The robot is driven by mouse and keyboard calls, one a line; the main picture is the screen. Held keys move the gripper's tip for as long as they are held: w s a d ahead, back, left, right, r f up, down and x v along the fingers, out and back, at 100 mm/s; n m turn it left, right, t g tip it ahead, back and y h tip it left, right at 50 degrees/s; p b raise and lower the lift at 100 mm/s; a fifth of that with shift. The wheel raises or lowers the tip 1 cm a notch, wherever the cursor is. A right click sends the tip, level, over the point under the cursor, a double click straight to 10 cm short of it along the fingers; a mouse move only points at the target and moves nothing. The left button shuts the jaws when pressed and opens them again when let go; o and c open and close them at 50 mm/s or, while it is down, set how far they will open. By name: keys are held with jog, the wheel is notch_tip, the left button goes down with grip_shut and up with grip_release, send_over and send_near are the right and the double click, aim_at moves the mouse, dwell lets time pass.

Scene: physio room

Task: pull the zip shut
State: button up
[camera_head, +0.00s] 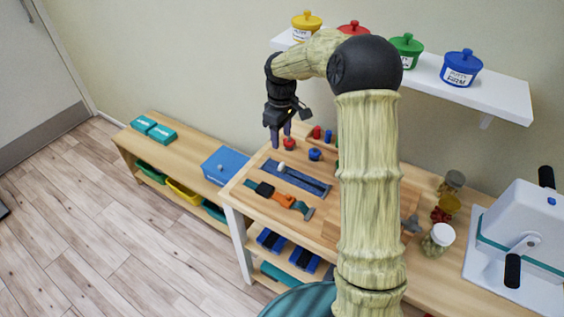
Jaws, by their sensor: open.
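A blue strip with a dark line along its length, which looks like the zip (300,180), lies on the wooden table board. A small pale piece, perhaps its pull (281,168), sits near the strip's upper left end. My gripper (281,137) points down above the back left of the board, up and slightly left of the strip. It is open, with nothing visible between its fingers. Its height over the board is hard to tell. My arm hides part of the table to the right.
Red (289,143) and blue (314,154) knobs stand near the gripper. A blue box (224,166) is left, jars (438,239) and a white machine (520,240) right. A shelf with coloured pots (461,67) is above.

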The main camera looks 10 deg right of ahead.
aim_at(282, 164)
notch_tip(282, 164, down, 12)
jog(key=shift+r, duration=0.1)
dwell(0.4)
grip_shut()
